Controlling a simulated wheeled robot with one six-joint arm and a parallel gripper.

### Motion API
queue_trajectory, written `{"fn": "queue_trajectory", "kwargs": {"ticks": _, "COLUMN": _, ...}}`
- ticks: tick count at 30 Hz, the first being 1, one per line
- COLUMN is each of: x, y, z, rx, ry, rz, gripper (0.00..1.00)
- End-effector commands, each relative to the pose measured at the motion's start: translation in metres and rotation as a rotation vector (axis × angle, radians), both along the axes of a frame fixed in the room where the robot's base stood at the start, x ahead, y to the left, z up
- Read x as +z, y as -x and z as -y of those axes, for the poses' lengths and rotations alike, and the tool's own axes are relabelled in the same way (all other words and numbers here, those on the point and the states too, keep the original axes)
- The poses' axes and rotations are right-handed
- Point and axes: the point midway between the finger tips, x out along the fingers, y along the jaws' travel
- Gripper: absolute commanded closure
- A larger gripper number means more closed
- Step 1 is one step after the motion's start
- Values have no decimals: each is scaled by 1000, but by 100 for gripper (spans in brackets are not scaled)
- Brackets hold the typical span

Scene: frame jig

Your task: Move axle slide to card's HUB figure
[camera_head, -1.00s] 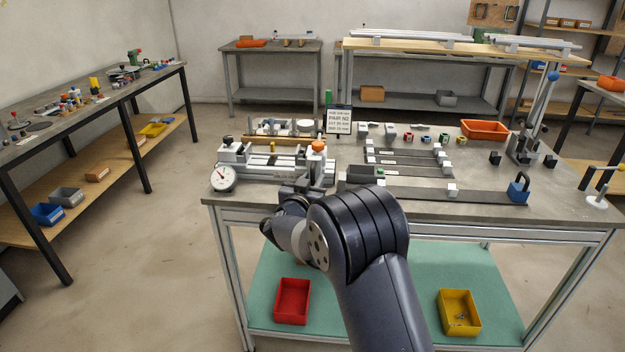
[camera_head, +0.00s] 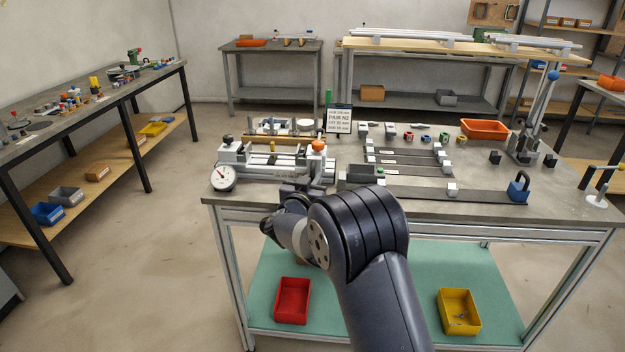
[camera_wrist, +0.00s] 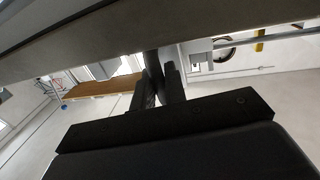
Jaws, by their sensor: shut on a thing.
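My gripper (camera_head: 303,188) is at the front edge of the frame jig (camera_head: 262,172), just below the orange knob (camera_head: 318,146). In the wrist view, my gripper (camera_wrist: 157,88) is shut on a dark upright piece (camera_wrist: 153,66) under a long grey bar. I take this piece to be part of the axle slide; the slide's body is mostly hidden. The white dial gauge (camera_head: 222,177) with a red needle stands at the jig's left front. The card (camera_head: 338,120) stands upright behind the jig; its small lines, including the HUB figure, are too small to read surely.
The workbench (camera_head: 420,209) also carries dark flat rails with light blocks, a blue padlock-shaped piece (camera_head: 518,188) and an orange tray (camera_head: 485,130). A red bin (camera_head: 292,301) and a yellow bin (camera_head: 459,312) stand on the lower shelf. Floor to the left is clear.

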Motion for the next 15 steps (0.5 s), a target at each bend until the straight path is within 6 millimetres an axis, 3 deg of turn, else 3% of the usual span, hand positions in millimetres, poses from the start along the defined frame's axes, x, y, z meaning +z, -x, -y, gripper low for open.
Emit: {"fn": "queue_trajectory", "kwargs": {"ticks": 15, "x": 0, "y": 0, "z": -21, "rx": 2, "ry": 0, "rz": -1, "gripper": 100}}
